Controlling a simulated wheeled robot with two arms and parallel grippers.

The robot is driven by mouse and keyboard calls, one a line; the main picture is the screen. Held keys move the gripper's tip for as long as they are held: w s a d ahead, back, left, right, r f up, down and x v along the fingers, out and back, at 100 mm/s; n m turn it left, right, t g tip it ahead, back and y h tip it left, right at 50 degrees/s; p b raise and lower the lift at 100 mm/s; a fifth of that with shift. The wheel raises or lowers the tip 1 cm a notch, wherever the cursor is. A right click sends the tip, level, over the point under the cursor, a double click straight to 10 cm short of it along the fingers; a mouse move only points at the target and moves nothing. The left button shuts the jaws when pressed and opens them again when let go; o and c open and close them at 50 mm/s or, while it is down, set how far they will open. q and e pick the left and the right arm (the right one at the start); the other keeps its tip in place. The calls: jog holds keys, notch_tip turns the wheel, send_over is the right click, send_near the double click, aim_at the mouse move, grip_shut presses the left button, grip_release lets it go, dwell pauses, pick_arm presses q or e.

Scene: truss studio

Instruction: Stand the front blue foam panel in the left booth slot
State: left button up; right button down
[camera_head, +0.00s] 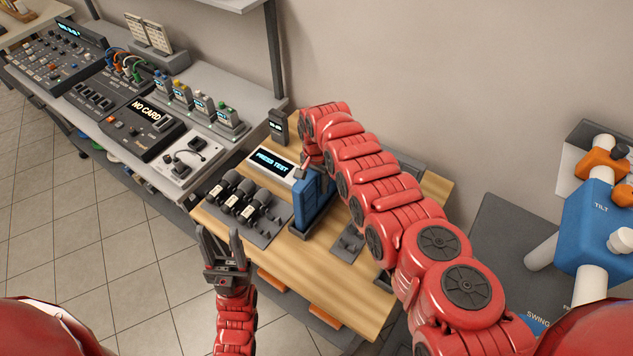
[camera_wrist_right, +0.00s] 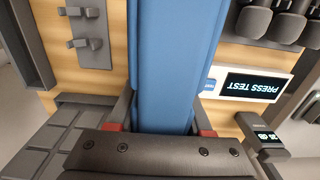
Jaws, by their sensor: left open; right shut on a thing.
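The blue foam panel (camera_head: 311,200) is upright over the wooden table, between the microphone rack and my right arm. My right gripper (camera_head: 312,165) is shut on its upper part. In the right wrist view the panel (camera_wrist_right: 178,65) runs up from between the fingers of my right gripper (camera_wrist_right: 164,122). A dark grey edge shows at the panel's foot; I cannot tell whether it sits in a slot. Grey tiled padding (camera_wrist_right: 55,145) shows at the lower left of the wrist view. My right arm hides much of the booth area. My left gripper (camera_head: 222,258) is open and empty before the table.
A rack with several dark microphones (camera_head: 240,208) stands left of the panel. A PRESS TEST display (camera_head: 272,163) and a small dark device (camera_head: 278,127) are behind. A grey hook plate (camera_head: 349,243) lies right of the panel. The wooden front strip (camera_head: 330,290) is clear.

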jog(key=shift+f+b, duration=0.6)
jog(key=shift+f, duration=0.05)
jog(key=c, duration=0.6)
grip_release()
jog(key=shift+r, duration=0.1)
jog(key=shift+r, duration=0.1)
notch_tip(320, 180, up, 11)
jog(key=p, duration=1.1)
